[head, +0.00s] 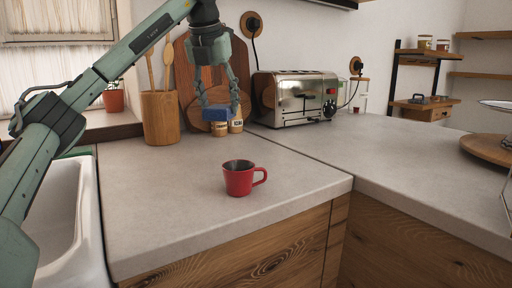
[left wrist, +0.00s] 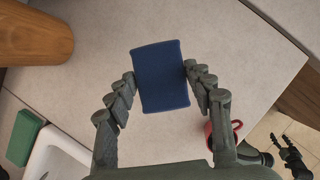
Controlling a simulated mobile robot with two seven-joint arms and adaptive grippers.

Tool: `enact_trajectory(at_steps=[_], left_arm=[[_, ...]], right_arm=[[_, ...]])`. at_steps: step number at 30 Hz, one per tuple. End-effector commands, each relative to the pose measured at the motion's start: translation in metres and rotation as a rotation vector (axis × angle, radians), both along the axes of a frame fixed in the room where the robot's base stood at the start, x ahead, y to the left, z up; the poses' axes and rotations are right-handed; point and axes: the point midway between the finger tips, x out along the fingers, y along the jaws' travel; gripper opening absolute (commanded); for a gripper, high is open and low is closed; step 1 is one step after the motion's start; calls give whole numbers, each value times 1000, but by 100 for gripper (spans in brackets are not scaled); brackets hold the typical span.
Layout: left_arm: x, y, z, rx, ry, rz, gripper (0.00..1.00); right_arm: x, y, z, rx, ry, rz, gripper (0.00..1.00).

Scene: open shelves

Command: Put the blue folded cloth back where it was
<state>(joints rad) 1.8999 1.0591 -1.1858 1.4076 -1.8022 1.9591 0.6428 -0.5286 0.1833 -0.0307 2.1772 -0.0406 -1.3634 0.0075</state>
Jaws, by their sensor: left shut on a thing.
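The blue folded cloth (head: 215,113) is held in my left gripper (head: 220,108), above the back of the counter in the head view. In the left wrist view the cloth (left wrist: 162,77) lies between the two fingers of the left gripper (left wrist: 160,82), which touch its left and right sides. In the head view the cloth appears in front of two small jars (head: 236,124) and the cutting boards. Its height above the counter is hard to tell. My right gripper is not identifiable in the head view.
A red mug (head: 239,178) stands on the open counter (head: 160,215). A wooden utensil holder (head: 161,118) stands at the back left, a toaster (head: 295,98) at the back right. A white sink (head: 70,225) borders the counter's left edge. The counter around the mug is clear.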

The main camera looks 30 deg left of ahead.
Motion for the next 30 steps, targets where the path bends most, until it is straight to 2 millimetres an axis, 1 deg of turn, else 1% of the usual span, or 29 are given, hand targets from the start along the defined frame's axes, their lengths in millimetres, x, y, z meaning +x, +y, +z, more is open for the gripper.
enact_trajectory(at_steps=[2, 5, 8, 10, 14, 15, 19, 22, 26, 30], left_arm=[[1, -1, 0, 0, 0, -1, 26], [10, -3, -5, -1, 1, -1, 26], [28, -9, -17, 2, 4, -2, 26], [43, -13, -27, 2, 4, -2, 26], [72, -22, -45, 0, 3, -1, 26], [80, -24, -49, 0, 3, -1, 26], [101, -30, -62, 0, 2, -1, 26], [110, -32, -68, 0, 0, 0, 26], [112, -32, -75, 1, 1, -1, 26], [111, -31, -94, 2, 3, -1, 26]], right_arm=[[0, 0, 0, 0, 0, 0, 50], [0, 0, 1, 0, -1, 0, 50], [0, 0, 1, 1, -2, 1, 50], [0, 0, -2, 2, -1, 1, 50], [-3, -2, -14, 4, 13, 0, 50], [-2, 0, -20, 9, 17, 1, 50], [-2, 2, -28, 17, 19, 1, 50], [-3, 2, -32, 18, 23, 0, 50], [-3, 1, -36, 19, 27, 0, 50], [-1, 2, -35, 19, 21, -1, 50]])
